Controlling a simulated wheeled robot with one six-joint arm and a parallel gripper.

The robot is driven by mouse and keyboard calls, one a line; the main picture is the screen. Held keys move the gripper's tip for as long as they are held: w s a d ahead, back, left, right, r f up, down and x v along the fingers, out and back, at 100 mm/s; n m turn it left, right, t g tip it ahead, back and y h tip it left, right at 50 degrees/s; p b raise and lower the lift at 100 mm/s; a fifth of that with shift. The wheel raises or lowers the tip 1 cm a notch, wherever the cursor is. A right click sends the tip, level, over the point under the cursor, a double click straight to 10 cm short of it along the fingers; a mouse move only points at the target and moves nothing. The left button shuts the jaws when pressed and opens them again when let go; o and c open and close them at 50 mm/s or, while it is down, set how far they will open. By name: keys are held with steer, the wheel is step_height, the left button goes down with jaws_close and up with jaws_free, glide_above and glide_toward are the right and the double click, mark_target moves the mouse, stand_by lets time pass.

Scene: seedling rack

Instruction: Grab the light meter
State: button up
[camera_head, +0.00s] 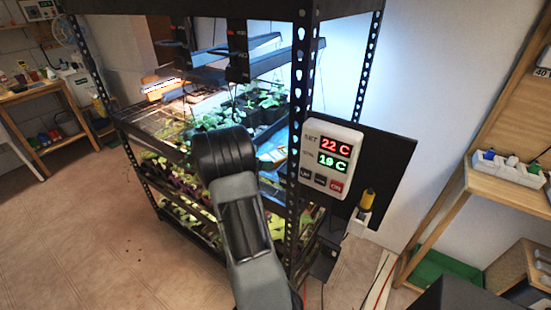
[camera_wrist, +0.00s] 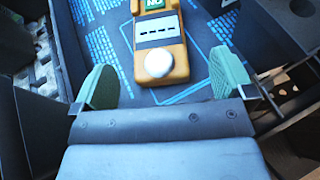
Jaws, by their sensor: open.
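The light meter (camera_wrist: 160,48) is an orange handheld device with a white dome, a display of dashes and a green label. In the wrist view it lies at top centre on a dark blue mat (camera_wrist: 115,30) with light blue print. My gripper (camera_wrist: 165,80) is open, with one green fingertip to the left of the meter and one to the right. There is a gap on each side, and the dome end points toward the gripper. In the head view my arm reaches into the rack and hides the gripper; I cannot make out the meter there.
The black metal rack (camera_head: 301,130) has upright posts close to my arm and several seedlings (camera_head: 250,103) on its shelves. A white controller (camera_head: 330,160) reading 22 C and 19 C hangs at its right. A wooden bench (camera_head: 510,188) stands far right. The floor at left is clear.

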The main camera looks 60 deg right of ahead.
mark_target(272, 157)
steer(key=shift+p+x, duration=0.85)
steer(key=shift+x, duration=1.65)
steer(key=shift+w+f, duration=0.15)
steer(key=shift+c, duration=0.5)
steer(key=c, duration=1)
steer(key=shift+c, duration=0.6)
